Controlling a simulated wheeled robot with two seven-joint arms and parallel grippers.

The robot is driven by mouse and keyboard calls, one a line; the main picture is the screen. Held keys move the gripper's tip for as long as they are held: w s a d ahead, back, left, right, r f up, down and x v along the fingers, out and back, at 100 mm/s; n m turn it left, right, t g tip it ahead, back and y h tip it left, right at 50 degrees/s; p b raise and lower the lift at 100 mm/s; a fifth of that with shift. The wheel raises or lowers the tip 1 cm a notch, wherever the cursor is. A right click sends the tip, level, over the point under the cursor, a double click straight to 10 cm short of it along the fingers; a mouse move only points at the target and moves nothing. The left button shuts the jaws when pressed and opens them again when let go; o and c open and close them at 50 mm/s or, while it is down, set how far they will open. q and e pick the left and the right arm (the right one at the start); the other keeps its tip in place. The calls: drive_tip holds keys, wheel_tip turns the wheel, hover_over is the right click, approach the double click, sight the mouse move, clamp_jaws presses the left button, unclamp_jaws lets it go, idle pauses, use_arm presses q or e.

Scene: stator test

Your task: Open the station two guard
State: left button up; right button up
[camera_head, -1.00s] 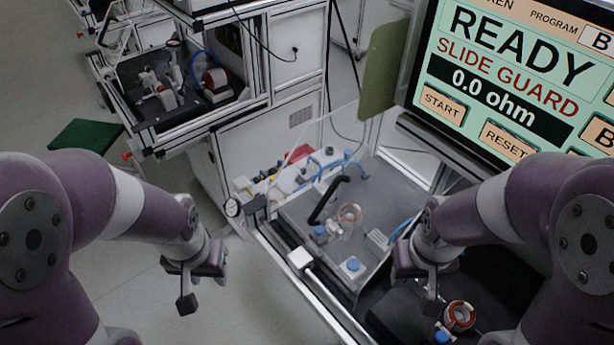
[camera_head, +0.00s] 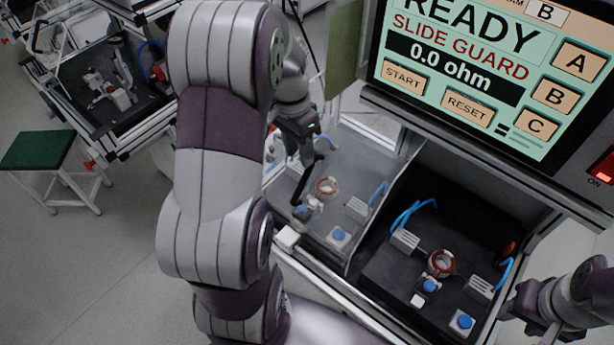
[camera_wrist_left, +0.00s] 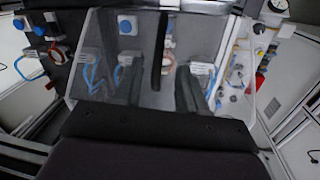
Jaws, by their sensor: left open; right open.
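The clear guard (camera_head: 372,158) covers the left bay of the station. Its black bar handle (camera_head: 303,182) stands over the covered bay, and it also shows upright in the left wrist view (camera_wrist_left: 163,45). My left gripper (camera_head: 303,158) is at the handle's far end, partly hidden by its own arm. In the left wrist view the open fingers (camera_wrist_left: 162,68) lie to either side of the handle's line; contact cannot be told. My right gripper (camera_head: 520,308) is open and empty at the lower right, outside the right bay.
The screen (camera_head: 460,70) reads SLIDE GUARD and 0.0 ohm. The right bay (camera_head: 395,268) is uncovered and holds a copper-wound stator (camera_head: 440,263), clamps and blue buttons. Another stator (camera_head: 327,186) sits under the guard. A green stool (camera_head: 38,150) stands at far left.

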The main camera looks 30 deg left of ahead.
sight(303, 178)
use_arm(q)
drive_tip(key=f, duration=0.2)
drive_tip(key=f+p, duration=0.1)
drive_tip(key=f, duration=0.2)
drive_tip(key=d+f+p, duration=0.1)
drive_tip(key=f, duration=0.2)
drive_tip(key=shift+s+f, duration=0.1)
drive_tip(key=shift+f, duration=0.15)
drive_tip(key=shift+d, duration=0.1)
clamp_jaws()
